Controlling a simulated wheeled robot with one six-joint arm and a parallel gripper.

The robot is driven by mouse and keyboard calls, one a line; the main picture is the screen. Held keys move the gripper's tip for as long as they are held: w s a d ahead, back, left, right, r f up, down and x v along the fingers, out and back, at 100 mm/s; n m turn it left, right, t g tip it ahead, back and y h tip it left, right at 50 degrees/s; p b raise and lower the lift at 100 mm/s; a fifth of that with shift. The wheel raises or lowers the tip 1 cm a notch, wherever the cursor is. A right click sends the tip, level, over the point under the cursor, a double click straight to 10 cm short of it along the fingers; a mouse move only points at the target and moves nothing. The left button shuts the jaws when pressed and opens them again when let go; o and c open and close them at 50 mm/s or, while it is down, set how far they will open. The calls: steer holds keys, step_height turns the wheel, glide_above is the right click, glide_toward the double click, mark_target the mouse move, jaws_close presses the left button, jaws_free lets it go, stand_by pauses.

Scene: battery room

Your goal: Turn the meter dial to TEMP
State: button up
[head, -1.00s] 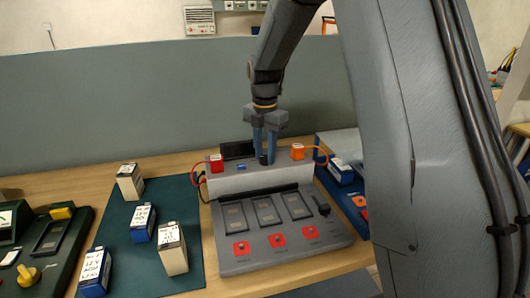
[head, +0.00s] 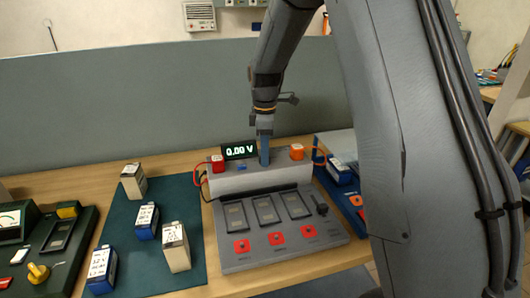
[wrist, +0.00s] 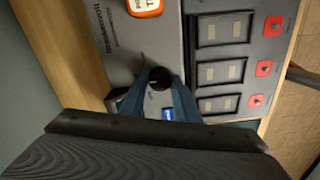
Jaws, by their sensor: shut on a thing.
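The meter is a grey block (head: 225,186) on the bench, with a lit display (head: 239,151) reading 0.00 V at its back. My gripper (head: 264,157) points down onto the meter's top, its fingers lined up one behind the other in the head view and hiding the dial. In the wrist view the round black dial (wrist: 159,77) sits between the tips of my gripper (wrist: 160,84), which is shut on it. The marks around the dial are too small or covered to read.
A panel with several bays and red buttons (head: 277,239) lies in front. A green mat (head: 125,225) with several battery blocks is at left.

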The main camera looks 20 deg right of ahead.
steer(key=m, duration=0.5)
steer(key=shift+m+p, duration=0.3)
steer(key=shift+p, duration=0.05)
steer(key=shift+m, duration=2.1)
steer(key=o, duration=1.1)
steer(key=shift+c, duration=0.2)
steer(key=shift+r+b, duration=0.85)
steer(key=shift+r, duration=3.1)
